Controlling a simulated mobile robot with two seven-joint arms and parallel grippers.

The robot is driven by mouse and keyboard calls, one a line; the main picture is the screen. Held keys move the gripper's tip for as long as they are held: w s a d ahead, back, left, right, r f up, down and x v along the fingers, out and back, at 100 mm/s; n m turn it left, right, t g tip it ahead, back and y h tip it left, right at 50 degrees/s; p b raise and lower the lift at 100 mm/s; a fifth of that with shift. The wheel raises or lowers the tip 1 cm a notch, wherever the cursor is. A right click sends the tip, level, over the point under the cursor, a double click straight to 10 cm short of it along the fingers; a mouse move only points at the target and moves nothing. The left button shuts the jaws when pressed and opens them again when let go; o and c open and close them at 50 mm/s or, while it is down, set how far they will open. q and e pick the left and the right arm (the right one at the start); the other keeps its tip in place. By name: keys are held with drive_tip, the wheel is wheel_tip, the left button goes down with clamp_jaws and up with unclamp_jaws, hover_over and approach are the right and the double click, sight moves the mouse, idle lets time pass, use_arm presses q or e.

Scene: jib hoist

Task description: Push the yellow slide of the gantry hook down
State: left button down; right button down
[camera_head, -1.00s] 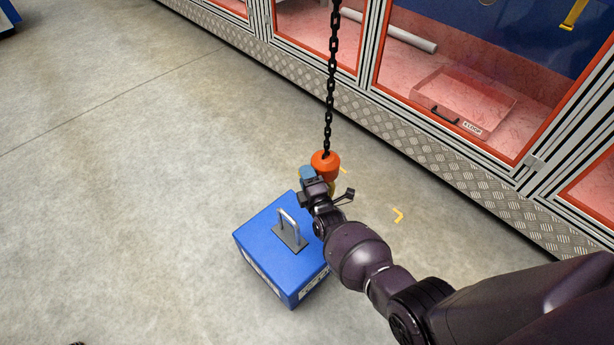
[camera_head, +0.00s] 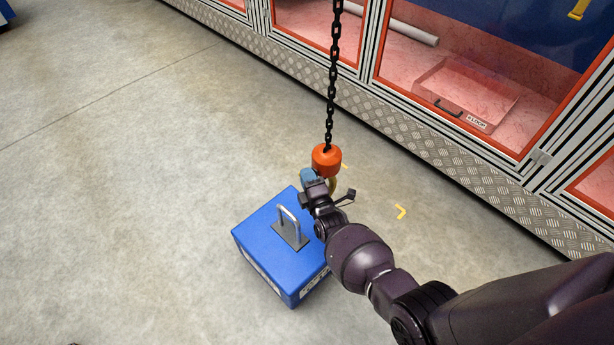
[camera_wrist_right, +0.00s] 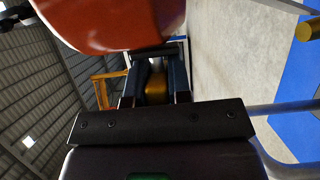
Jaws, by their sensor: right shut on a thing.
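The gantry hook hangs on a black chain (camera_head: 332,85). Its orange body (camera_head: 326,158) is above my right gripper, and part of its yellow hook (camera_head: 333,186) shows behind the gripper. My right gripper (camera_head: 308,176) comes in from the lower right and is at the hook, just below the orange body. In the right wrist view the orange body (camera_wrist_right: 115,22) fills the upper left. The fingers (camera_wrist_right: 155,88) are shut on a golden-yellow piece (camera_wrist_right: 156,86), which looks like the yellow slide; it is mostly hidden by the fingers. My left gripper is not in view.
A blue box (camera_head: 265,243) with a metal handle (camera_head: 289,222) stands on the floor below and left of the hook. A glazed, orange-framed cabinet row with a tread-plate base (camera_head: 440,155) runs along the back right.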

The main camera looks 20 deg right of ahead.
drive_tip(key=shift+s+f, duration=0.2)
drive_tip(key=shift+f, duration=0.1)
drive_tip(key=c, duration=1)
unclamp_jaws()
drive_tip(key=shift+c, duration=0.2)
drive_tip(key=shift+w+r, duration=0.1)
